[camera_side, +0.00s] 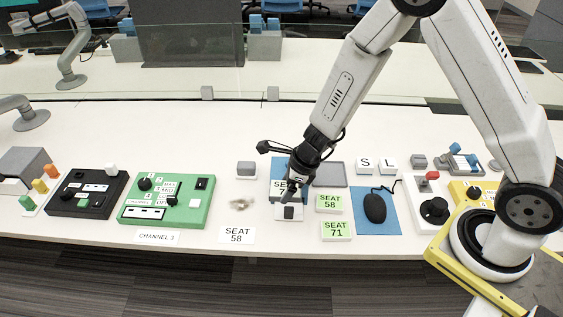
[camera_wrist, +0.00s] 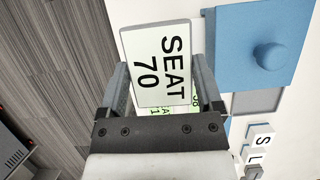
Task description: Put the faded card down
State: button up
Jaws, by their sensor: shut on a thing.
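A pale, whitish card reading SEAT 70 (camera_wrist: 157,65) is between the fingers of my gripper (camera_wrist: 160,90) in the wrist view. My gripper is shut on the card. Whether the card touches anything below it is hard to tell. Part of a green card (camera_wrist: 180,110) shows beneath it in the wrist view. In the side view, green cards SEAT 58 (camera_side: 330,203) and SEAT 71 (camera_side: 336,230) lie to the right.
A white block with a dark square (camera_side: 289,212) is just in front of my gripper. A white SEAT 58 label (camera_side: 237,235) lies front left. A black mouse (camera_side: 375,208) sits on a blue mat (camera_side: 391,224). A green control box (camera_side: 190,213) stands left.

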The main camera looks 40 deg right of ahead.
jog(key=s+d+m, duration=0.1)
jog(key=s+d, duration=0.2)
jog(key=d, duration=0.3)
jog(key=s+d+m+h, duration=0.1)
jog(key=s+d, duration=0.2)
jog(key=d, duration=0.4)
jog(key=s+d+m, duration=0.2)
jog(key=s+d, duration=0.1)
jog(key=d, duration=0.3)
jog(key=shift+s+d+r+t, duration=0.2)
jog(key=shift+d+r+t, duration=0.15)
jog(key=shift+d+t, duration=0.05)
send_over(326, 173)
jog(key=s, duration=0.2)
jog(key=shift+w+d+f, duration=0.1)
jog(key=shift+f, duration=2.25)
jog(key=shift+w+d+f, duration=0.1)
jog(key=shift+f, duration=2.25)
jog(key=shift+f, duration=0.1)
jog(key=shift+w+f, duration=0.2)
jog(key=shift+f, duration=0.4)
jog(key=shift+d+f, duration=0.1)
jog(key=shift+f, duration=1.05)
